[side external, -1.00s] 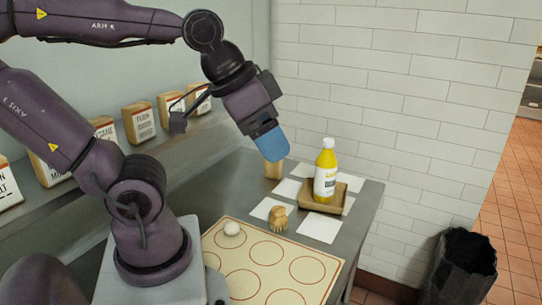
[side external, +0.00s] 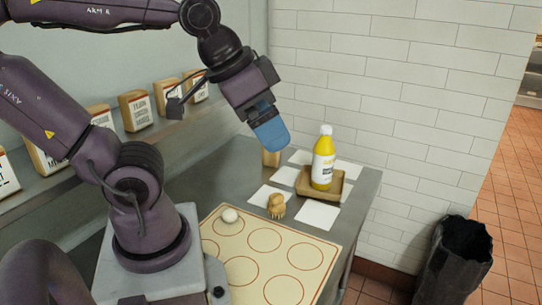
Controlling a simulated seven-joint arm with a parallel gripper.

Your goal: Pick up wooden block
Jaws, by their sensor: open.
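The wooden block (side external: 271,159) is a small tan upright piece on the grey counter, near the wall. Its upper part is hidden behind my gripper. My gripper (side external: 272,138) has blue fingers and points down at a slant, overlapping the block's top in the side external view. The jaws are open, though the gap between the fingers does not show from this side. I cannot tell whether the fingers touch the block or are apart from it.
A yellow bottle (side external: 323,163) stands in a wooden tray (side external: 345,191). A wooden brush (side external: 277,206) lies in front, with white squares (side external: 318,215) around. Packages (side external: 134,110) line the left shelf. A black bin (side external: 455,260) stands right.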

